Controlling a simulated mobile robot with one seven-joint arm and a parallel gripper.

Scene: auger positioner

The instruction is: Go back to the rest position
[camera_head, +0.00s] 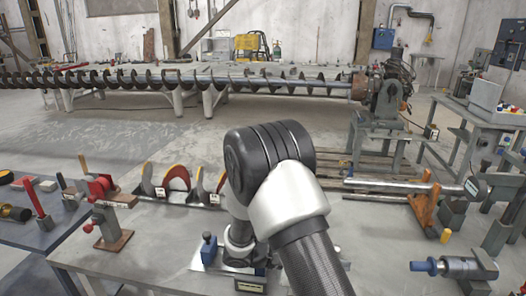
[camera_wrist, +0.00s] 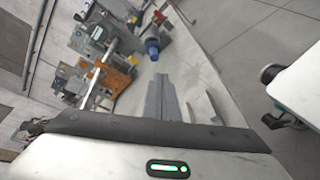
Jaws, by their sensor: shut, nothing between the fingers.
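My gripper shows in the wrist view (camera_wrist: 162,100) as two grey fingers close together, shut and empty. They point over a pale bench top (camera_wrist: 205,75), beside a blue-ended cylinder (camera_wrist: 152,47). In the head view my arm rises from the bottom edge and bends at a black joint in the middle, above the bench (camera_head: 150,245). There the fingers are hidden or cannot be made out behind the arm.
Around my arm on the bench are a red clamp (camera_head: 103,190), several curved plates (camera_head: 176,178), an orange stand (camera_head: 425,205) under a metal shaft (camera_head: 390,187), and a blue-ended cylinder (camera_head: 455,267). A long auger (camera_head: 290,84) lies behind, across open floor (camera_head: 130,125).

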